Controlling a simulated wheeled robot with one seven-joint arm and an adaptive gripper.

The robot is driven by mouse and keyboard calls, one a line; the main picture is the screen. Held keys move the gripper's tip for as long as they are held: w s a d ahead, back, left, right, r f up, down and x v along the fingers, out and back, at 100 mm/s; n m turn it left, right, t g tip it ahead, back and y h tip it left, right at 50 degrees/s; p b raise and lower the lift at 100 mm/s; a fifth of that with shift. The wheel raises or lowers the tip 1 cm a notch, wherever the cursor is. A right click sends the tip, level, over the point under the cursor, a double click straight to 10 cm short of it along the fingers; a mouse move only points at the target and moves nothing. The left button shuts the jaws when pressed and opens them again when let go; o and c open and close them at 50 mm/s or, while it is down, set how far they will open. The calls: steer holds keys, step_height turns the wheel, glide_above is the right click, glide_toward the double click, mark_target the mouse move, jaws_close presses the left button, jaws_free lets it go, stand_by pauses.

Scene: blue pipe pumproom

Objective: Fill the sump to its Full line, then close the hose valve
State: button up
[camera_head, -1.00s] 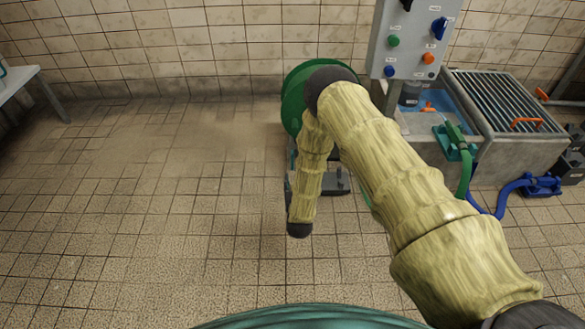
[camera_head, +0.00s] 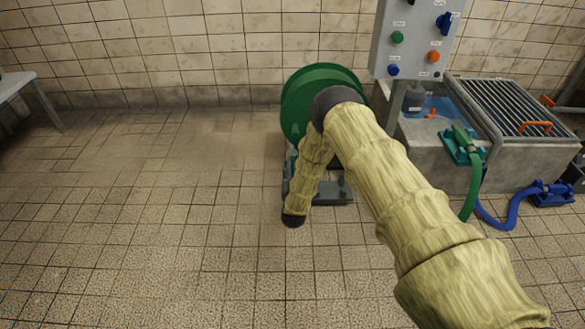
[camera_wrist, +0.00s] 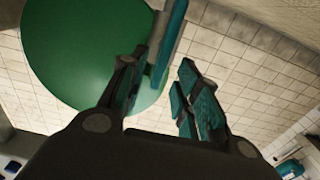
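The concrete sump (camera_head: 540,160) stands at the right in the head view. Blue water (camera_head: 440,106) shows at its open left end, but no Full line can be made out. A green hose fitting (camera_head: 462,143), possibly the hose valve, sits on its near edge with a green hose (camera_head: 474,190) hanging from it. A green hose reel (camera_head: 312,88) stands behind my arm and fills the upper left of the wrist view (camera_wrist: 85,45). My gripper (camera_wrist: 163,68) has its fingers apart close to the reel, with a teal bar (camera_wrist: 172,38) beyond the left finger. My arm hides it in the head view.
A grey control panel (camera_head: 416,35) with coloured buttons and a blue knob stands left of the sump. A blue hose (camera_head: 510,212) lies on the floor at right. The tiled floor at left is clear.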

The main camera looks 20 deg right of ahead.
mark_target(292, 165)
steer(key=shift+b+x, duration=0.6)
steer(key=shift+x, duration=1.15)
jaws_close()
